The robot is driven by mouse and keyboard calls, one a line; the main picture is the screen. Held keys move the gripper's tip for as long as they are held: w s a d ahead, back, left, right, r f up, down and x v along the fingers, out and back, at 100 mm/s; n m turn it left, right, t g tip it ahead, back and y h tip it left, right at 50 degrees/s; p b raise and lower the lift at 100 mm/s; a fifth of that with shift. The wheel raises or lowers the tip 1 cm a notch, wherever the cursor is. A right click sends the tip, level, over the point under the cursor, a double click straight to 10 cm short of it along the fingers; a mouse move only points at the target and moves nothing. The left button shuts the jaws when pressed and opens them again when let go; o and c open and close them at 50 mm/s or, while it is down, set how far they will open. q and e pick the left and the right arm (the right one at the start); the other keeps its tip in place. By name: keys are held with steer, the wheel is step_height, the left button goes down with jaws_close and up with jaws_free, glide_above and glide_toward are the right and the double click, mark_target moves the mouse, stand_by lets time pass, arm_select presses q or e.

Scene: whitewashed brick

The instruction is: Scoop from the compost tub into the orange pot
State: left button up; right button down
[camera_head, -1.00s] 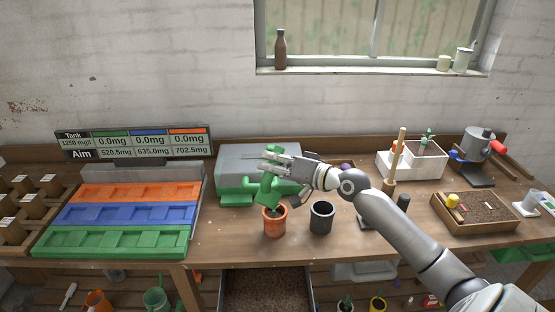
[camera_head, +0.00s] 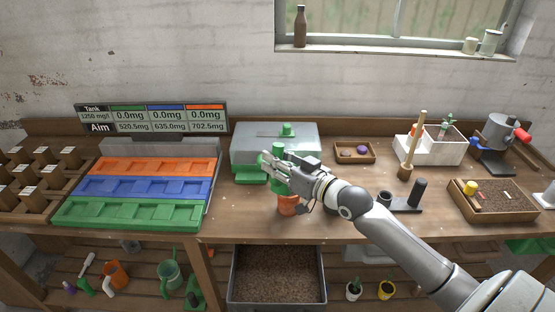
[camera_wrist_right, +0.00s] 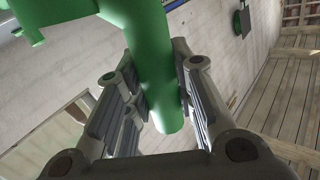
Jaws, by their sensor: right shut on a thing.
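My right gripper (camera_head: 276,172) is shut on the green scoop (camera_head: 278,152). In the right wrist view the scoop's round green handle (camera_wrist_right: 152,70) lies between the two finger pads. The orange pot (camera_head: 288,206) stands on the bench just below the gripper; the hand covers part of it, and its inside cannot be seen. The compost tub (camera_head: 235,290), filled with brown compost (camera_head: 275,272), sits low below the bench front. Whether the scoop holds compost cannot be told. My left gripper is not in view.
A grey box with a green front (camera_head: 250,140) stands behind the hand. A tray with orange, blue and green rows (camera_head: 130,215) is at left. A dark pot is mostly hidden by my right arm. A stand with a black cylinder (camera_head: 417,192) and a soil tray (camera_head: 500,208) are at right.

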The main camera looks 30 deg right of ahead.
mark_target(278, 148)
steer(key=shift+r, duration=0.1)
step_height(278, 148, up, 5)
steer(key=p, duration=0.5)
stand_by(0.7)
steer(key=shift+a+f, duration=0.1)
steer(key=shift+f, duration=0.15)
steer(key=s+a+f+b, duration=0.4)
steer(key=s+a+f, duration=0.4)
steer(key=a+f, duration=0.15)
steer(key=s+a+f+m+h+b, duration=0.1)
steer(key=s+h+b, duration=0.1)
steer(key=s, duration=0.4)
steer(key=s+a+f+m+h+b, duration=0.1)
steer(key=s+f+m+h+b, duration=0.1)
steer(key=s, duration=0.4)
steer(key=shift+s+a+f+t+h, duration=0.2)
steer(key=shift+s+a+t+h, duration=0.1)
steer(key=shift+a, duration=0.1)
